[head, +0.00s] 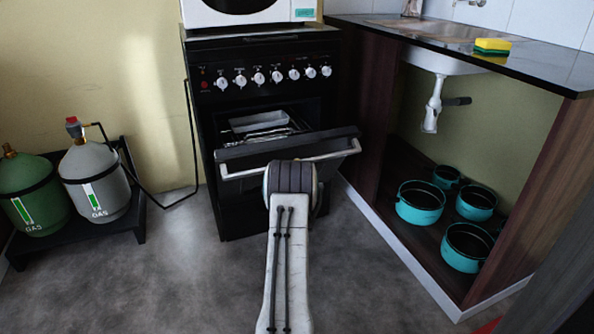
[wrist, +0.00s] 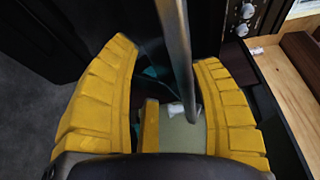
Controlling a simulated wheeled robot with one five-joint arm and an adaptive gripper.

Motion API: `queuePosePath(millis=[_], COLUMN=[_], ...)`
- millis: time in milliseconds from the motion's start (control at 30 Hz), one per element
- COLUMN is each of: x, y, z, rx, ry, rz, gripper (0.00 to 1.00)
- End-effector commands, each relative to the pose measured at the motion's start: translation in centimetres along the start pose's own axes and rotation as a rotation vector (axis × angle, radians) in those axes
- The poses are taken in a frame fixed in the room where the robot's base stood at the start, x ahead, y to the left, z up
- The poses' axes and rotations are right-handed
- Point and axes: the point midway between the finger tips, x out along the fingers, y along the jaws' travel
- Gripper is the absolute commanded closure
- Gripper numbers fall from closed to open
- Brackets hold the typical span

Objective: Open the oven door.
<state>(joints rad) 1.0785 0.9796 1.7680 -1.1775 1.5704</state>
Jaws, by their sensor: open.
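The black oven (head: 270,55) stands against the back wall in the head view. Its door (head: 245,150) is partly open, tilted forward at the top, and a tray (head: 258,121) shows inside the cavity. The light metal handle (head: 335,155) runs across the door's front. My arm covers the handle's middle and hides my gripper in the head view. In the wrist view my gripper (wrist: 166,54) has its yellow fingers spread apart. The handle bar (wrist: 176,45) passes between them, nearer the right finger; whether it touches that finger is unclear.
Two gas bottles (head: 95,182) stand on a dark stand at the left. A counter (head: 540,65) with a yellow sponge (head: 493,45) is at the right, with several teal pots (head: 420,203) below it.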

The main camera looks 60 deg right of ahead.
Motion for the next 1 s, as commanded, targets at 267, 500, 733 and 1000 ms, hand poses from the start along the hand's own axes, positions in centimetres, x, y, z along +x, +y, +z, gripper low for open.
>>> queuePosePath(millis=[267,500,733,1000], x=[-1.5,-2.7,-3.1,-3.1], y=[0.9,1.6,1.8,1.8], z=[0.1,0.2,0.2,0.2], rx=[0.0,0.0,0.0,0.0], ry=[-0.002,-0.002,-0.003,-0.003], rz=[0.002,0.002,0.002,0.002], gripper=[0.42,0.42,0.42,0.42])
